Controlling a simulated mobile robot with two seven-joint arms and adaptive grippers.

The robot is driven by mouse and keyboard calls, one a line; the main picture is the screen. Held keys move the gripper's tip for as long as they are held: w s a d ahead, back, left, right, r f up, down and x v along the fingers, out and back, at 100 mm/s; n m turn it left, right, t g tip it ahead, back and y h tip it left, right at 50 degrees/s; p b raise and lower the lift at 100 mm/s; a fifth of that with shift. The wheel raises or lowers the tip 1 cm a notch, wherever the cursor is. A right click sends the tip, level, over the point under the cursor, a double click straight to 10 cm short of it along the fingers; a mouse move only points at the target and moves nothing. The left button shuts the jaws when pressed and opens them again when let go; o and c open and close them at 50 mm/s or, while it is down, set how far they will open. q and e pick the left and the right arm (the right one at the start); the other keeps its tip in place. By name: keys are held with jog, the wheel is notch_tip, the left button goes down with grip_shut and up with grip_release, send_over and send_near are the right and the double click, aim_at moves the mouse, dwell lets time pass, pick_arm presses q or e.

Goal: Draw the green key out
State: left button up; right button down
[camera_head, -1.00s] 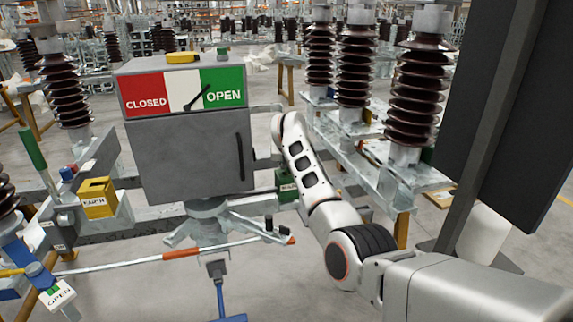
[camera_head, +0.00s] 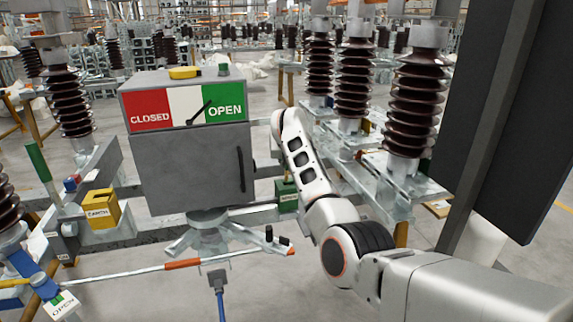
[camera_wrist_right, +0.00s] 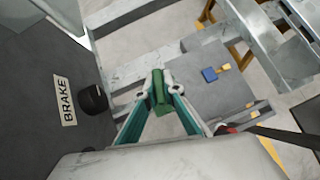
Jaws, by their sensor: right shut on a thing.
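In the right wrist view, a green block-like piece, apparently the green key (camera_wrist_right: 160,98), sits between the fingertips of my right gripper (camera_wrist_right: 159,82). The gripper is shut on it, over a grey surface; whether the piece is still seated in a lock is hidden. In the head view, my right arm reaches to the right side of the grey cabinet (camera_head: 195,165), which carries a CLOSED/OPEN dial. That gripper and the key are hidden there. My left gripper is in neither current view.
A black knob (camera_wrist_right: 93,98) and a BRAKE label (camera_wrist_right: 64,100) are left of the right gripper. A blue piece (camera_wrist_right: 209,74) lies to its right.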

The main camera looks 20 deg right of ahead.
jog(key=shift+r+p, duration=0.65)
jog(key=shift+r, duration=0.65)
